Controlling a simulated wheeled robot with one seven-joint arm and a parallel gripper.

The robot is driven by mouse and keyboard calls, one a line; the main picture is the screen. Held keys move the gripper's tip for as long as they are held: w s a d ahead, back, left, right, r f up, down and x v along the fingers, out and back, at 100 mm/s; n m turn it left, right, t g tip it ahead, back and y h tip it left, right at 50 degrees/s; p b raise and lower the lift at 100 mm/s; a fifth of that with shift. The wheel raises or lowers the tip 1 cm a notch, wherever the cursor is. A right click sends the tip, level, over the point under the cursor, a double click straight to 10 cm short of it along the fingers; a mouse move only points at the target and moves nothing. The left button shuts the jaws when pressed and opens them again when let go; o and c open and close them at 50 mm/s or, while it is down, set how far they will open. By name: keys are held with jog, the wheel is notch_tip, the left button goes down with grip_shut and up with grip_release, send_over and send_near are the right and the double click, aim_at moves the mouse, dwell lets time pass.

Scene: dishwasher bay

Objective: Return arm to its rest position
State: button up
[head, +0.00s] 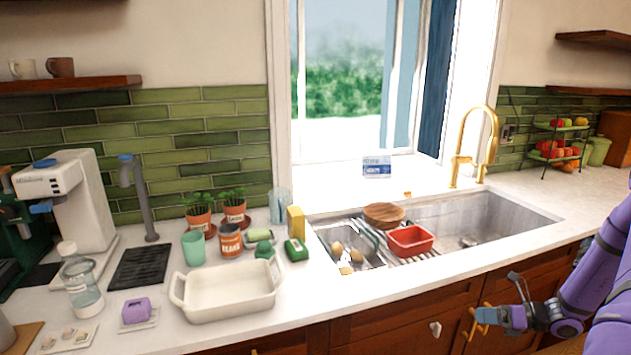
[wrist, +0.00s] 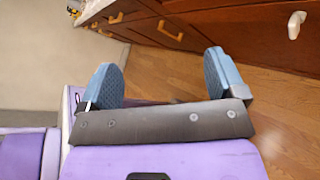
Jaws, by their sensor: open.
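My arm is purple and enters at the lower right of the head view. My gripper (head: 482,317) is in front of the wooden cabinet doors, below the counter's front edge. In the wrist view my gripper (wrist: 165,85) shows two blue padded fingers spread well apart, with nothing between them. The wooden floor (wrist: 190,75) shows past the fingers. In the head view I cannot tell whether the gripper touches the cabinet front.
The counter (head: 250,325) holds a white baking dish (head: 228,292), potted plants, a can and a bottle. The sink (head: 500,222) has a drying rack with a red dish (head: 410,240). Cabinet handles (wrist: 167,30) stick out near my gripper.

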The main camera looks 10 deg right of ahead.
jog(key=a+r+n+g+h, duration=0.25)
jog(key=a+r+n, duration=0.35)
jog(key=r, duration=0.3)
jog(key=s+a+r+n+g+h, duration=0.1)
jog(key=a+r+n+g, duration=0.2)
jog(key=a+r+n, duration=0.5)
jog(key=a+r+n+g+h, duration=0.25)
jog(key=a+r+n, duration=0.2)
jog(key=r, duration=0.55)
jog(key=s+a+r+n+t+h, duration=0.2)
jog(key=s+a+r+n, duration=0.2)
jog(key=s+r+n, duration=0.2)
jog(key=s+a+r+n+t+h, duration=0.2)
jog(key=s+a+r+n+h, duration=0.1)
jog(key=s+a+r+n, duration=0.2)
jog(key=shift+s+r+n+h, duration=0.3)
jog(key=shift+s+r+n, duration=1)
jog(key=shift+s+n, duration=1.2)
jog(key=shift+s+a+m, duration=0.1)
jog(key=shift+s+m, duration=0.3)
jog(key=shift+m, duration=0.05)
